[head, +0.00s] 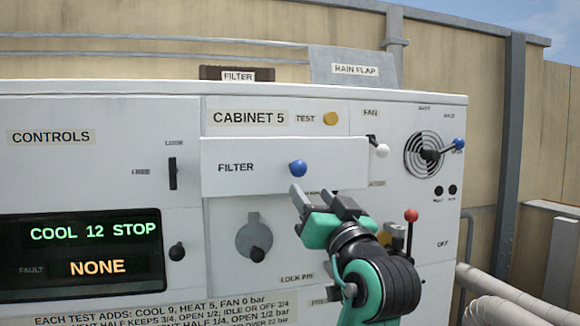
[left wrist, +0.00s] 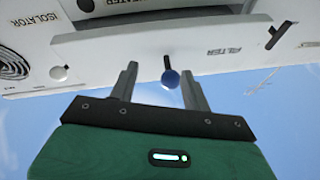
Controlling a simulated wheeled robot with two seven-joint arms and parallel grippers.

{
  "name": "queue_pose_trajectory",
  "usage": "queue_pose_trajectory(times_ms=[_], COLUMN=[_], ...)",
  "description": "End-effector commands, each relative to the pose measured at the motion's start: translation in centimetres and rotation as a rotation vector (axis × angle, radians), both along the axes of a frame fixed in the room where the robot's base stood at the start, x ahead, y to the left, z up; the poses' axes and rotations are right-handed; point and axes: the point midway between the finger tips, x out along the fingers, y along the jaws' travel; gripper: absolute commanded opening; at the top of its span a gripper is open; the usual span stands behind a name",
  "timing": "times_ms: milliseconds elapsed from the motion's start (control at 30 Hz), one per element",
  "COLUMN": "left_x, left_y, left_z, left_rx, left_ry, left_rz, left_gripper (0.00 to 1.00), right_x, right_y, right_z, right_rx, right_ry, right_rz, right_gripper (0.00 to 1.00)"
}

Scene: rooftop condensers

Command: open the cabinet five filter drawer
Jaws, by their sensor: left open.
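The filter drawer (head: 232,182) is a white front labelled FILTER on cabinet five, with a round blue knob (head: 298,168). Its front stands proud of the panel around it; how far out it is I cannot tell. My left gripper (head: 318,194) is open, just below and right of the knob in the head view. In the left wrist view the drawer front (left wrist: 110,47) spans the top, and the blue knob (left wrist: 170,78) shows between the two fingers of my left gripper (left wrist: 160,70), nearer the right finger. Touch cannot be made out. My right gripper is not in view.
Around the drawer are a yellow TEST knob (head: 331,118), a white fan lever knob (head: 382,150), a blue-knobbed handle (head: 459,145) by a round grille, and a red-knobbed lever (head: 411,215). A round dial (head: 254,236) sits below. The display (head: 82,256) reads COOL 12 STOP, fault NONE.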

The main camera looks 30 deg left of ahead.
Motion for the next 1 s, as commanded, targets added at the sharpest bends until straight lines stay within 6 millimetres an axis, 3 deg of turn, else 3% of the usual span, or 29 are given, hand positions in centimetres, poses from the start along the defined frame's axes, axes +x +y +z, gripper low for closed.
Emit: queue_pose_trajectory(times_ms=[367, 700, 1000], left_x=[-1.4, -2.5, -2.8], left_y=[-2.1, -3.9, -4.3], left_z=[-1.2, -2.0, -2.1], left_rx=[-0.001, 0.000, 0.001], left_ry=[0.000, 0.000, 0.000], left_rz=[-0.001, -0.002, 0.000], left_gripper=[0.48, 0.48, 0.48], right_x=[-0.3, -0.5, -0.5], right_y=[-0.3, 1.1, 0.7], right_z=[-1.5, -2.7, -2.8], right_rx=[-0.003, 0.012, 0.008], right_ry=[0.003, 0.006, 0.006], right_rz=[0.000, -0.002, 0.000], right_gripper=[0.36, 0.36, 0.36])
